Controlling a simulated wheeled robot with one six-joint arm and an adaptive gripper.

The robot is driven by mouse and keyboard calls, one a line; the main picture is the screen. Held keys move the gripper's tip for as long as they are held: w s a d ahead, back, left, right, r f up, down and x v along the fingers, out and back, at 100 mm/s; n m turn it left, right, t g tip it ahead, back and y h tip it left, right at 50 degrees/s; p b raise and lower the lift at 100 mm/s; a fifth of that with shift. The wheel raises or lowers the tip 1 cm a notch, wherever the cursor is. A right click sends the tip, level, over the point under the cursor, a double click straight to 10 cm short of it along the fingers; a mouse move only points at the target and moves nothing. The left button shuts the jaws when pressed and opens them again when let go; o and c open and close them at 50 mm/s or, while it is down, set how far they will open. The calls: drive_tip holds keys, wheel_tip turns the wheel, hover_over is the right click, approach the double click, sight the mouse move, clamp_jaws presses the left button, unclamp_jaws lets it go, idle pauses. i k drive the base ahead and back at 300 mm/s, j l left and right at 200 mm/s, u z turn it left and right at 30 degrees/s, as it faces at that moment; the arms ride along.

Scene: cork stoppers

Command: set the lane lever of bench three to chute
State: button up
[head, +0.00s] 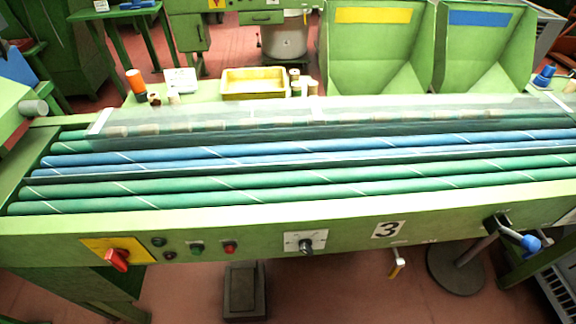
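Bench three (250,228) is a long green roller bench across the view, with a "3" plate (388,230) on its front panel. A lever with a blue knob (531,243) sticks out from a black mount at the right end of the panel. It points right and a little down, toward me. It may be the lane lever; I cannot read a chute mark beside it. A small black selector (306,247) sits on a white plate left of the "3". A red rotary switch (117,259) sits on a yellow plate at the left. My gripper is not in view.
Behind stand a yellow tray (255,82) and two green hoppers with yellow and blue labels.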

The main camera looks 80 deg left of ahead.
sight(530, 243)
drive_tip(key=k+u, duration=0.3)
drive_tip(key=u, duration=0.15)
drive_tip(key=k+j+u, duration=0.1)
drive_tip(key=k+u, duration=0.25)
drive_tip(key=u, duration=0.15)
drive_tip(key=k+j+u, duration=0.25)
drive_tip(key=u, duration=0.2)
drive_tip(key=k+j+u, duration=0.25)
drive_tip(key=u, duration=0.2)
drive_tip(key=i+l+z, duration=0.5)
drive_tip(key=i+l, duration=0.25)
drive_tip(key=l, duration=0.2)
drive_tip(key=i+l+z, duration=0.5)
drive_tip(key=i+l, duration=0.2)
drive_tip(key=i, duration=0.2)
